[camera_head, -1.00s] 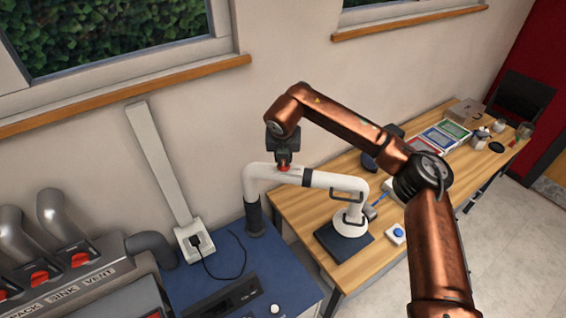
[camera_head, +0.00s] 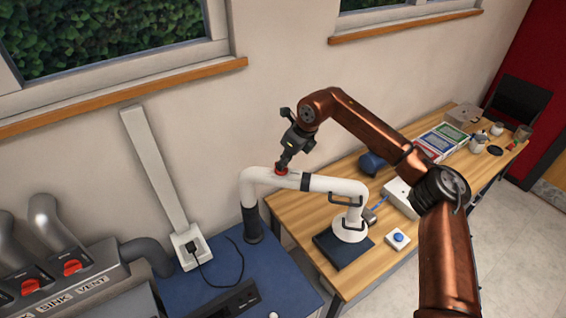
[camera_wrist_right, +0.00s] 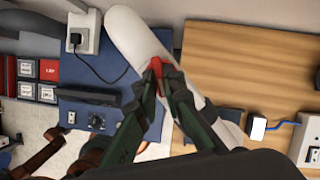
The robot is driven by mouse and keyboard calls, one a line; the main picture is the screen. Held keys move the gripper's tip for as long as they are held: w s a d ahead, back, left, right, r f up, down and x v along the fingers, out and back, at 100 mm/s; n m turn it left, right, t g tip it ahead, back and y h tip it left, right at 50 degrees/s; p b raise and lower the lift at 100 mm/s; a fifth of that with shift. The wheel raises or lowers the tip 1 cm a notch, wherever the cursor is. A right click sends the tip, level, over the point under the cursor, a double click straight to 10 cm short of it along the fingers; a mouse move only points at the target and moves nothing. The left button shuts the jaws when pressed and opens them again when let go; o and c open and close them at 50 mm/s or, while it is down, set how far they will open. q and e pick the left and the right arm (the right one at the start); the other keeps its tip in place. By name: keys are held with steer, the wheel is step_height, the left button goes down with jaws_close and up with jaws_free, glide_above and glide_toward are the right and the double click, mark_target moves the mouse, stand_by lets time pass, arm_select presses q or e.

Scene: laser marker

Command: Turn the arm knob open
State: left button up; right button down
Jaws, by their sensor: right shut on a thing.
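The arm knob (camera_head: 281,170) is a small red knob on top of the white extraction arm (camera_head: 334,184). My right gripper (camera_head: 282,166) reaches down to it from above, tilted, with its fingertips at the knob. In the right wrist view the red knob (camera_wrist_right: 156,64) sits between the two fingertips (camera_wrist_right: 158,75), which are shut on it and hide part of it. The white arm spans from a dark hose end over the blue bench to a base on the wooden table.
The blue bench (camera_head: 197,290) holds a wall socket box (camera_head: 192,248) with a cable. Red-handled valves (camera_head: 72,267) on grey pipes stand at the left. The wooden table (camera_head: 290,212) carries a white box with a blue button (camera_head: 398,238) and several coloured trays further back.

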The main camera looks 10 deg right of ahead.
steer(key=n, duration=0.2)
steer(key=n+g+y+p, duration=0.1)
steer(key=n, duration=0.1)
steer(key=shift+w+d+r+n+g+p, duration=0.2)
steer(key=shift+n+g+p, duration=0.1)
steer(key=shift+n, duration=0.1)
stand_by(0.4)
steer(key=c, duration=2)
jaws_free()
steer(key=shift+f, duration=0.15)
steer(key=shift+c, duration=0.2)
steer(key=v, duration=1.2)
